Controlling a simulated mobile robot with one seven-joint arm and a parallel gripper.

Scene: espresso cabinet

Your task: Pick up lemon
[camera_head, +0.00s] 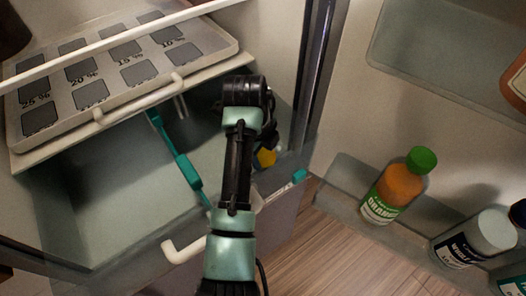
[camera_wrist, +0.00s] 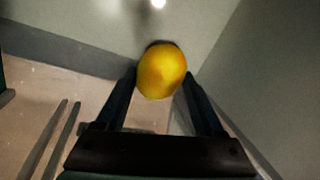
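The yellow lemon (camera_wrist: 161,71) lies in a corner of the grey drawer, between and just beyond the fingertips in the wrist view. In the head view, part of the lemon (camera_head: 267,157) shows to the right of my arm, inside the open drawer near its front right corner. My gripper (camera_wrist: 162,84) has its two dark fingers apart, one on each side of the lemon. Whether the fingertips touch the lemon is not clear. In the head view my arm hides most of the gripper.
The drawer's front wall and white handle (camera_head: 185,250) stand close to my arm. A tray (camera_head: 120,65) with dark squares sits on a rack above the drawer at left. An orange bottle (camera_head: 396,190) and other bottles stand in the door shelf at right.

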